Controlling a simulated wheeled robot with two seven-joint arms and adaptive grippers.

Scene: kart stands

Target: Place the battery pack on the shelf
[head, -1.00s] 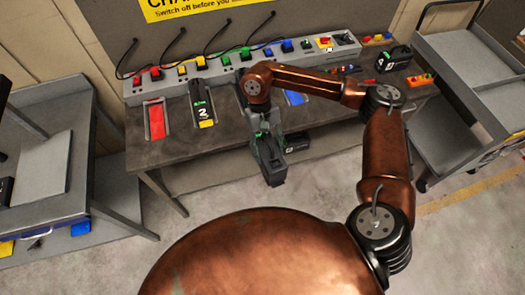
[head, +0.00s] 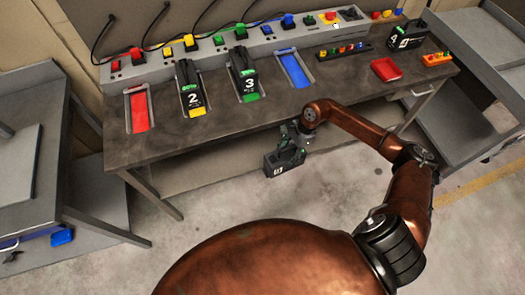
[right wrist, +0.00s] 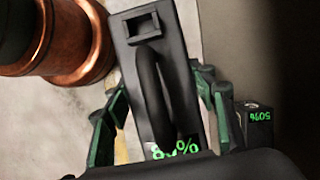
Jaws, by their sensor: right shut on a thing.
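My right gripper (head: 294,143) is shut on a black battery pack (head: 282,162) in front of the bench's front edge. The pack has a white label, too small to read. In the right wrist view my gripper's green-sided fingers (right wrist: 158,80) flank this pack (right wrist: 185,100), which has a black handle and partly covered green percent figures. A second black pack (right wrist: 254,118) marked 50% shows beside the right finger there. A grey lower shelf (head: 215,170) runs under the bench; the arm and held pack hide part of it. My left gripper is not in view.
The bench (head: 235,118) carries packs 2 (head: 190,88) and 3 (head: 243,75). The red bay (head: 140,110) and blue bay (head: 295,70) are empty. Pack 4 (head: 408,36), a red tray (head: 386,69) and an orange holder (head: 437,59) stand right. Grey carts flank the bench.

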